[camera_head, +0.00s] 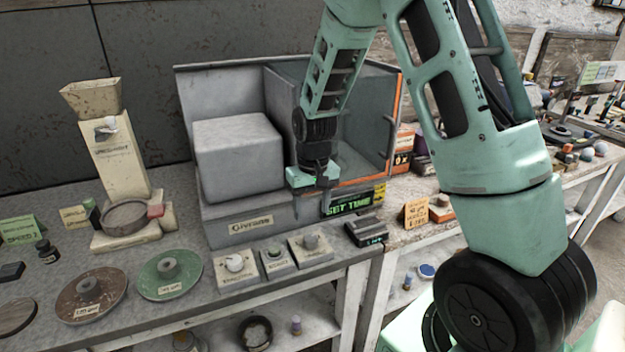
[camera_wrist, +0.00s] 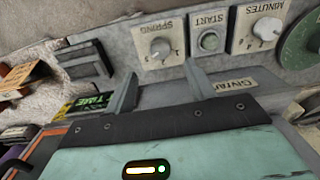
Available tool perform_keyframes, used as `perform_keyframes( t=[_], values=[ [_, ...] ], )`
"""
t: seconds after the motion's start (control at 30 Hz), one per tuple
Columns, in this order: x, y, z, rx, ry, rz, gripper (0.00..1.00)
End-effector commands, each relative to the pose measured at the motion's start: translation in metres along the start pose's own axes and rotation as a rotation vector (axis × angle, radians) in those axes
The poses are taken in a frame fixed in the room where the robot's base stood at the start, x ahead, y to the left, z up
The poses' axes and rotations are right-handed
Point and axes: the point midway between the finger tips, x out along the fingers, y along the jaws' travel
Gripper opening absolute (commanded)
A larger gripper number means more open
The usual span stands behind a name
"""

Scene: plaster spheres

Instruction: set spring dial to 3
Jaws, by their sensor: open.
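The spring dial (camera_head: 311,243) is a grey round knob on a pale square plate, the rightmost of three control plates in front of the grey Givrans machine (camera_head: 232,218). In the wrist view the spring dial (camera_wrist: 160,48) lies ahead of my fingertips, with SPRING and small numbers on its plate; which number the knob points to cannot be made out. My gripper (camera_head: 322,183) is above the machine's front edge, behind and above the dial. In the wrist view my gripper (camera_wrist: 160,82) is open and empty, its two fingers wide apart and clear of the knob.
The start button (camera_head: 275,254) and white minutes dial (camera_head: 235,263) sit left of the spring dial. A small dark device (camera_head: 367,231) stands to its right. A green display (camera_head: 347,203) reads SET TIME. Green (camera_head: 170,274) and brown (camera_head: 92,294) discs lie farther left.

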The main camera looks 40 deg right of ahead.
Motion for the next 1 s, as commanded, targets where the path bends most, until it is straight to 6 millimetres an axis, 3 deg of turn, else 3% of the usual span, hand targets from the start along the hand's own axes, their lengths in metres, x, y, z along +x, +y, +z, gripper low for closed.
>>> perform_keyframes(
  t=[0.2,0.4,0.57,1.0],
  values=[
    [-0.049,0.0,-0.001,-0.002,0.005,0.0,0.55],
    [-0.077,0.0,-0.001,-0.002,0.002,0.0,0.55],
    [-0.085,0.0,0.0,-0.001,0.001,0.0,0.55],
    [-0.086,0.0,0.0,-0.001,0.0,0.0,0.55]
  ],
)
